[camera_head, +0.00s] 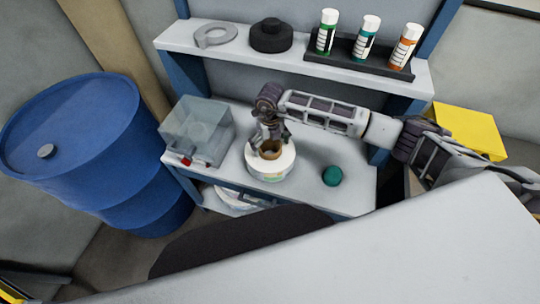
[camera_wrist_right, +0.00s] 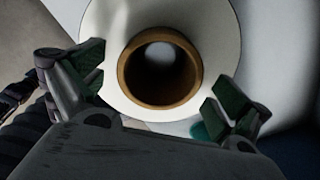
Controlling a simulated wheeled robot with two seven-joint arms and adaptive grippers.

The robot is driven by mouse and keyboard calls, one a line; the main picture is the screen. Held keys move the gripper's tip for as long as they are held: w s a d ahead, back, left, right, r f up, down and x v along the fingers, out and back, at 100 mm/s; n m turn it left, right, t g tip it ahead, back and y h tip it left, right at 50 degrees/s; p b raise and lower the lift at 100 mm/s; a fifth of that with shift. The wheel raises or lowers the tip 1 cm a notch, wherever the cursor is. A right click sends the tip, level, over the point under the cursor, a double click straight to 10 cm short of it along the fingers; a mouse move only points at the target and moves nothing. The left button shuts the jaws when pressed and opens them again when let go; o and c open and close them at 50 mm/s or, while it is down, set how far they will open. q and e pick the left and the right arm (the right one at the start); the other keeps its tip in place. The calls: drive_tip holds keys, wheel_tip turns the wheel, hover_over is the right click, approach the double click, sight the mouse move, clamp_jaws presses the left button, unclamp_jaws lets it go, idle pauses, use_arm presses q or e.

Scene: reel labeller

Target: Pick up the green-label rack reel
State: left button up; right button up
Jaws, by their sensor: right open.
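A white reel (camera_head: 270,166) with a brown core stands on the workbench. A small patch of green and yellow shows low on its side; I cannot clearly tell its label colour. My right gripper (camera_head: 270,140) points down just above this reel. In the right wrist view, the reel (camera_wrist_right: 215,40) lies beneath the open right gripper (camera_wrist_right: 160,85), its brown core between the two spread fingers. Nothing is held. Another white roll-like thing (camera_head: 236,199) is partly hidden on the lower shelf. My left gripper is out of view.
The upper shelf (camera_head: 180,38) holds a grey ring, a black round part and a black tray of bottles. A blue drum (camera_head: 85,140) stands left.

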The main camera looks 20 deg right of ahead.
drive_tip(key=shift+f, duration=0.65)
drive_tip(key=c, duration=1.9)
drive_tip(key=shift+w+r, duration=0.1)
drive_tip(key=shift+c, duration=0.7)
drive_tip(key=shift+r, duration=0.15)
wheel_tip(320, 180, up, 10)
drive_tip(key=shift+b, duration=0.45)
drive_tip(key=shift+s+f, duration=0.2)
drive_tip(key=shift+f, duration=0.05)
